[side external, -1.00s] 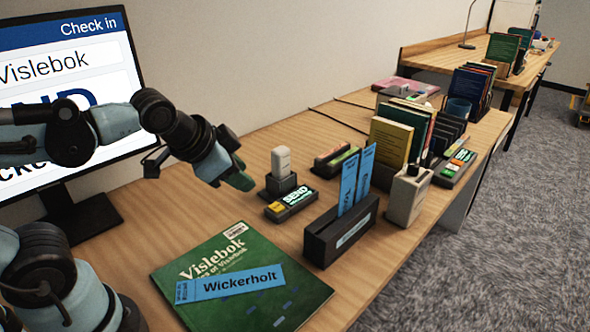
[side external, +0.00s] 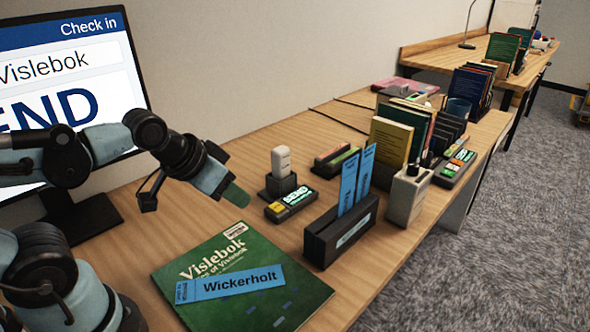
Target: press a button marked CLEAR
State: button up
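A low black button box (side external: 290,204) stands on the desk, with a yellow button and a lit pale-green part reading SEND. Two more button boxes stand farther back: one (side external: 336,160) behind the scanner and one (side external: 455,167) at the right edge. Their lettering is too small to read, and I cannot make out the word CLEAR on any box. My gripper (side external: 236,195) hangs above the desk, left of the SEND box and above the green book, apart from both. Its tip looks green; whether its fingers are open or shut does not show.
A green book (side external: 205,280) lies in front with a blue Wickerholt slip (side external: 240,282) on it. A grey scanner (side external: 281,165) stands in its cradle. A black slip holder (side external: 340,232) and a grey container (side external: 408,197) stand to the right. The monitor (side external: 70,60) reads SEND.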

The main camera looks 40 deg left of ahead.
grip_shut()
dwell(1.8)
